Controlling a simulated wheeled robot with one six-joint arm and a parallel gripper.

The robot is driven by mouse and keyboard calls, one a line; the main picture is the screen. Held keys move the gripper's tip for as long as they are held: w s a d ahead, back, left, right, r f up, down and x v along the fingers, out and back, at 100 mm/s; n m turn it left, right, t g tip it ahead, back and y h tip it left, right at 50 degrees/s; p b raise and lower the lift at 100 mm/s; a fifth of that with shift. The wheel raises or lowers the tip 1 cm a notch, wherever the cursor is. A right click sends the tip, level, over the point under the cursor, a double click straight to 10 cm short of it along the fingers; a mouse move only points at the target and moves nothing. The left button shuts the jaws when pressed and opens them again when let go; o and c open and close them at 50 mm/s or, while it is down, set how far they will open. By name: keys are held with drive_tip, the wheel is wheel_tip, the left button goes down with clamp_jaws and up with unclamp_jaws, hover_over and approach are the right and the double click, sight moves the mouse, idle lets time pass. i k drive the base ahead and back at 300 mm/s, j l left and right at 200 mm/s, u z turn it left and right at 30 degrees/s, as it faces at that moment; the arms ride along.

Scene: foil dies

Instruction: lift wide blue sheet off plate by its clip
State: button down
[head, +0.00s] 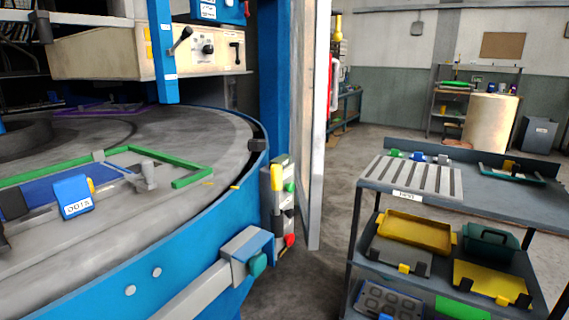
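A wide blue sheet (52,189) lies flat on the round grey plate (135,245) at the left. A green border (190,181) runs along the far and right sides of the sheet. A blue clip (73,190) with a white label stands upright at the sheet's near side. The sheet's left part runs out of the picture. My gripper is not in view.
A small grey post (147,176) and a dark block (13,204) stand close to the clip. A blue rim (205,218) edges the plate. A blue upright (163,52) rises behind it. A shelved cart (405,198) with trays stands at the right. Floor between is bare.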

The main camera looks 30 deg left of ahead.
sight(17, 202)
drive_tip(key=u, duration=2.3)
